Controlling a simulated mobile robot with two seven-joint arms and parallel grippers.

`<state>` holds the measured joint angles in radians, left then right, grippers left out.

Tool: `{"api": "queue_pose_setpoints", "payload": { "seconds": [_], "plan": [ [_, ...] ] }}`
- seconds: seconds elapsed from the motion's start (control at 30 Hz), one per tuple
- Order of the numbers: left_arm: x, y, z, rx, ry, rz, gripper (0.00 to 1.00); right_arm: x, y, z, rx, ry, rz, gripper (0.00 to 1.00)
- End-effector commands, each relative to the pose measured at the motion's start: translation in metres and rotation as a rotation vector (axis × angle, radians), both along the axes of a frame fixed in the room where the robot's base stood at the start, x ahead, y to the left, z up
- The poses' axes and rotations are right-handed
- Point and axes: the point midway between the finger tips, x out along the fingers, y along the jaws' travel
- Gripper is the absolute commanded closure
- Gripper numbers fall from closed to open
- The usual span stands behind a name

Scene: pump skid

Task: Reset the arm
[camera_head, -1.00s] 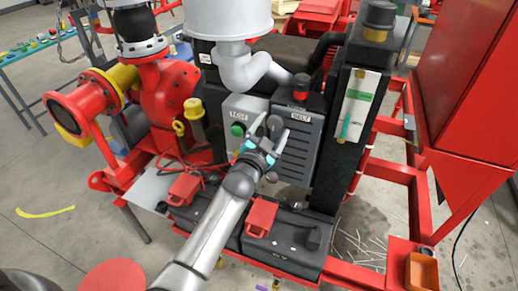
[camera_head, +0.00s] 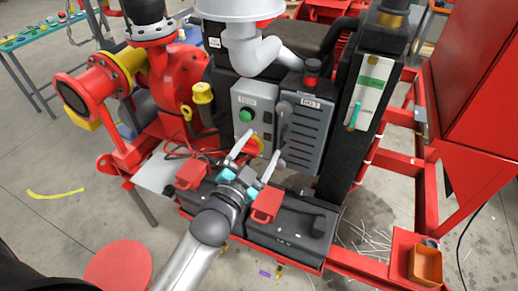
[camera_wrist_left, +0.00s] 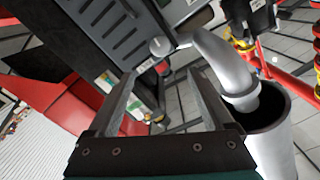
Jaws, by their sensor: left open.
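My left gripper (camera_head: 257,160) is open and empty in the head view. It is in front of the lower part of the control panel, above the black batteries. The grey panel (camera_head: 243,99) has a green button (camera_head: 246,115) and a label reading TEST. Beside it is a louvred grey box (camera_head: 307,130) labelled BELT, with a dark lever handle (camera_head: 284,112) on its left side and a red knob (camera_head: 312,67) on top. In the left wrist view the two fingers (camera_wrist_left: 163,100) are apart with nothing held between them. My right gripper is not in view.
Black batteries (camera_head: 290,226) with red terminal covers (camera_head: 266,204) sit below the gripper. A red pump and pipe flange (camera_head: 88,98) stand left. A grey exhaust pipe (camera_head: 246,52) is above. An orange bin (camera_head: 426,265) is at the lower right. Open floor lies left.

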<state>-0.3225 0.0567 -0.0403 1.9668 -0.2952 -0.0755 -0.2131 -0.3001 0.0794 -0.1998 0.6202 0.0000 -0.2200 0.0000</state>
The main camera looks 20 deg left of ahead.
Motion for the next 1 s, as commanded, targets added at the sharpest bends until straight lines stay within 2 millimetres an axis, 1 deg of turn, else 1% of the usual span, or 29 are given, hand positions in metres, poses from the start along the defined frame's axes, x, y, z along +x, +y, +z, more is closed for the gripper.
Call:
{"api": "queue_pose_setpoints", "payload": {
  "seconds": [0.5,0.57,0.63,0.67,0.77,0.8,0.87,0.9,0.97,1.0],
  "plan": [
    [-0.002,0.0,0.0,-0.001,0.0,0.0,0.15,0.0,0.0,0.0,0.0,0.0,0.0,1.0],
    [-0.002,0.0,-0.004,-0.003,0.006,0.0,0.15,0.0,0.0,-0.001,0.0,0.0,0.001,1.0],
    [-0.002,-0.001,-0.02,-0.009,0.033,-0.001,0.15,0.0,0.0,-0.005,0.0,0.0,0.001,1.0],
    [-0.002,-0.002,-0.031,-0.014,0.05,-0.003,0.15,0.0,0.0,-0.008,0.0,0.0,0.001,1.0],
    [-0.007,-0.004,-0.087,-0.04,0.147,-0.005,0.15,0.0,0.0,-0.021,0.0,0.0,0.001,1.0],
    [-0.011,-0.005,-0.116,-0.054,0.198,-0.004,0.15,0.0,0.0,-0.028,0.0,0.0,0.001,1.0],
    [-0.019,-0.007,-0.162,-0.076,0.28,-0.003,0.15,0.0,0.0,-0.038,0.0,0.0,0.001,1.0],
    [-0.027,-0.008,-0.193,-0.092,0.337,-0.001,0.15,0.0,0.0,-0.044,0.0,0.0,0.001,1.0],
    [-0.04,-0.01,-0.235,-0.111,0.416,0.002,0.15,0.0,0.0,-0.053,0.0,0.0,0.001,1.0],
    [-0.049,-0.011,-0.262,-0.124,0.469,0.007,0.15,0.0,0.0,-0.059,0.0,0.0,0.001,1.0]
  ]
}}
